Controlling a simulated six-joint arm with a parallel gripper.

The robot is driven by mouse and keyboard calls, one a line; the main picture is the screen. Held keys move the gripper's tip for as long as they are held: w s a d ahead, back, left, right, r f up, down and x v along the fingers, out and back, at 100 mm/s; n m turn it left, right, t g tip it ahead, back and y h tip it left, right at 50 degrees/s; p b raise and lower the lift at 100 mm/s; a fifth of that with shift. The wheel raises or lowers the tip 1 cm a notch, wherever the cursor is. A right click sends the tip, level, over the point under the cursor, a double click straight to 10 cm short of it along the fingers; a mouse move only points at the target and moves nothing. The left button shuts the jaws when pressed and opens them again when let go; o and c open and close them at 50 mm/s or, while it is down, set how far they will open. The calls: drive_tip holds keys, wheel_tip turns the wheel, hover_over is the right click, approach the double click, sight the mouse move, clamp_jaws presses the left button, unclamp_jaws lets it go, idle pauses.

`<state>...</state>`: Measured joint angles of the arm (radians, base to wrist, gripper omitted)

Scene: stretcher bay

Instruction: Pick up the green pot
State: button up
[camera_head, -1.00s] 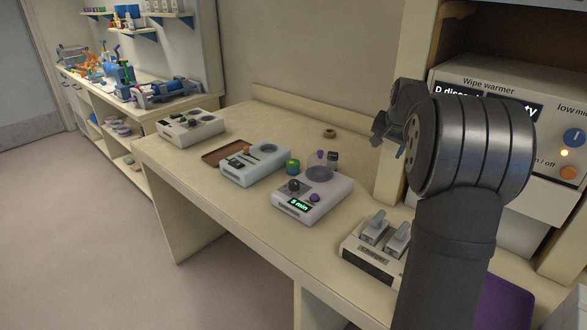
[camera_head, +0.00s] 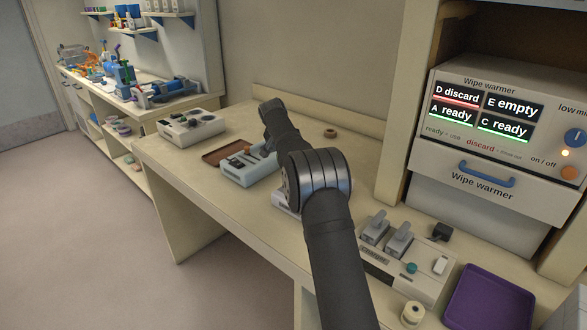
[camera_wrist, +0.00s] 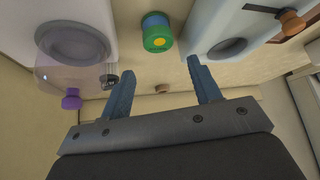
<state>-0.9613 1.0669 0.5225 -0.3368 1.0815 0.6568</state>
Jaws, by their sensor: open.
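The green pot (camera_wrist: 157,36) shows in the wrist view, upper middle, with a yellow band and a blue part at one end. It stands on the bench between two devices. My gripper (camera_wrist: 160,72) is open and empty, its two blue fingers apart and the pot beyond the tips, roughly in line with the gap. Pot and fingers look apart. In the head view my arm hides the pot, and the fingers do not show.
A white device with a clear purple dome (camera_wrist: 75,65) and purple knob is left of the pot in the wrist view. A pale blue device (camera_wrist: 213,22) is close on its right. In the head view, a purple tray (camera_head: 490,297) and wipe warmer (camera_head: 500,135) stand right.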

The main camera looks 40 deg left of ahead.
drive_tip(key=x, duration=0.6)
drive_tip(key=shift+w+f, duration=0.15)
drive_tip(key=shift+f, duration=0.1)
drive_tip(key=shift+x, duration=2.65)
drive_tip(key=shift+d+f, duration=0.1)
drive_tip(key=shift+c, duration=0.5)
drive_tip(key=c, duration=0.7)
